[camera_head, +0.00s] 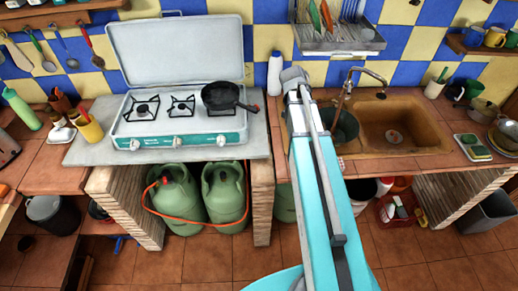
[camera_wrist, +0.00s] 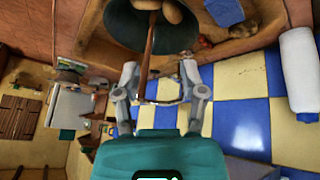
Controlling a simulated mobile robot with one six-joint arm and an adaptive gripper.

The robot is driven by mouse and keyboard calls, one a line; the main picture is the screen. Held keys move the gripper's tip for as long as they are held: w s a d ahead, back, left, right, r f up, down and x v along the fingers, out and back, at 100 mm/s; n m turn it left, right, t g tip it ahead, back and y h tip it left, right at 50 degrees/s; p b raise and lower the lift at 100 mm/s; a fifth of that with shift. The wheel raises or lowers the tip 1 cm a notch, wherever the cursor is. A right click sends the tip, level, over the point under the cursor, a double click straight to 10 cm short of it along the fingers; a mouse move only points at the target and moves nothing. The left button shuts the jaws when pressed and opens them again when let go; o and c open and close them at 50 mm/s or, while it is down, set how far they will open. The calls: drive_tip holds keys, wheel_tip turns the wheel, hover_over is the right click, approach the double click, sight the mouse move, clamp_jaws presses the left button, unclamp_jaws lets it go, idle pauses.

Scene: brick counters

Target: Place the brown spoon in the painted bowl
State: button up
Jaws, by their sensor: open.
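The brown spoon (camera_wrist: 148,60) shows in the wrist view, its thin handle running out of a dark green pot (camera_wrist: 125,22). In the head view the spoon (camera_head: 347,86) leans out of the same pot in the left part of the sink. My gripper (camera_wrist: 160,74) is open; the handle appears between its two fingers, and I see no clear contact. In the head view my arm hides the gripper. A stack of bowls (camera_head: 507,134) stands at the right end of the counter; I cannot tell whether one is the painted bowl.
The sink basin (camera_head: 398,127) is beside the pot, under a curved tap (camera_head: 372,74). A dish rack (camera_head: 340,40) hangs above. A stove (camera_head: 180,118) fills the left counter; a sponge tray (camera_head: 471,148) lies at right.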

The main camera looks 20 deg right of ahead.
drive_tip(key=s+a+n+y, duration=0.2)
drive_tip(key=s+a+n, duration=0.2)
drive_tip(key=a, duration=0.4)
drive_tip(key=s+a+f+n+g+y, duration=0.1)
drive_tip(key=s+a+n, duration=0.3)
drive_tip(key=a, duration=0.4)
drive_tip(key=s+a+f+n+y, duration=0.1)
drive_tip(key=s+a+n, duration=0.3)
drive_tip(key=a, duration=0.4)
drive_tip(key=shift+s+f+y, duration=0.15)
drive_tip(key=shift+s+y, duration=0.35)
drive_tip(key=shift+y, duration=0.3)
wheel_tip(320, 180, down, 5)
drive_tip(key=b, duration=0.5)
drive_tip(key=shift+f, duration=0.15)
